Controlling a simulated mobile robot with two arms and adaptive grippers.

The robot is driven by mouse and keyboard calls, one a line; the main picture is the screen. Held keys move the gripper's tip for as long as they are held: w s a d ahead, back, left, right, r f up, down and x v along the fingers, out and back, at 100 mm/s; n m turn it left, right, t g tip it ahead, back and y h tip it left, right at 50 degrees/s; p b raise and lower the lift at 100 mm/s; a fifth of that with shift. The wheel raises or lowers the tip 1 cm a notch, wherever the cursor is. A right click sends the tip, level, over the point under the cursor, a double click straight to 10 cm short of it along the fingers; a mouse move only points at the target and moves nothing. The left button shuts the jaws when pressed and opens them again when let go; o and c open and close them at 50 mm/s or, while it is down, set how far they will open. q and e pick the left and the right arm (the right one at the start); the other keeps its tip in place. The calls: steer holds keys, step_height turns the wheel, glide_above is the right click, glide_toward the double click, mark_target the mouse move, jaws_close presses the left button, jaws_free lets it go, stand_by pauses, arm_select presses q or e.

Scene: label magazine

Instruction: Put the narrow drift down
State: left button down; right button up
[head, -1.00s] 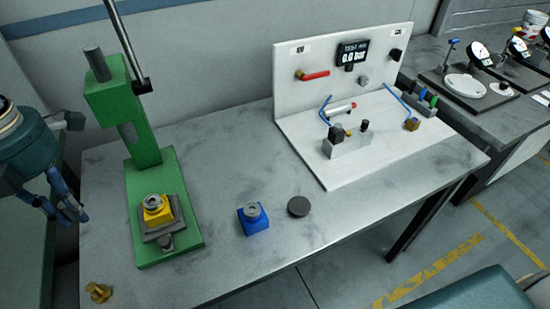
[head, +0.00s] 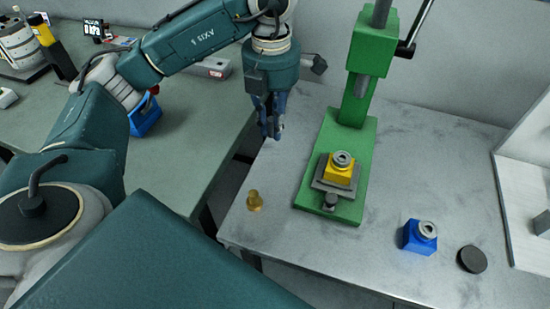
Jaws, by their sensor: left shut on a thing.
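My left gripper (head: 271,130) points down above the left end of the grey metal bench, to the left of the green press. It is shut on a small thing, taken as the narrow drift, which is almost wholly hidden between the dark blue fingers. A brass stepped piece (head: 254,201) stands on the bench nearer to me, below and left of the gripper and apart from it. The green press (head: 345,150) holds a yellow block (head: 338,174) with a grey ring on top. My right gripper is not in view.
A blue block (head: 414,237) with a grey ring and a dark disc (head: 472,259) lie right of the press. A white stand (head: 520,205) is at the right edge. A green-topped table (head: 190,140) stands left, across a gap. Bare bench (head: 330,245) shows in front.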

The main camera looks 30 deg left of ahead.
arm_select(q)
glide_above(272, 165)
step_height(272, 165, down, 5)
steer(key=shift+s+f, duration=0.1)
steer(key=shift+f, duration=0.1)
steer(key=shift+f+p, duration=0.3)
steer(key=shift+f, duration=0.35)
step_height(272, 165, down, 4)
steer(key=shift+d+r, duration=0.1)
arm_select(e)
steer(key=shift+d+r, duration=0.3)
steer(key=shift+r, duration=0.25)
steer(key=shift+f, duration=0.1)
arm_select(q)
steer(key=shift+f, duration=0.25)
steer(key=c, duration=1.7)
jaws_free()
steer(key=shift+o, duration=0.2)
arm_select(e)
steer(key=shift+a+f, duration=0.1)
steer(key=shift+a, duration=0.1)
arm_select(q)
steer(key=shift+r, duration=0.1)
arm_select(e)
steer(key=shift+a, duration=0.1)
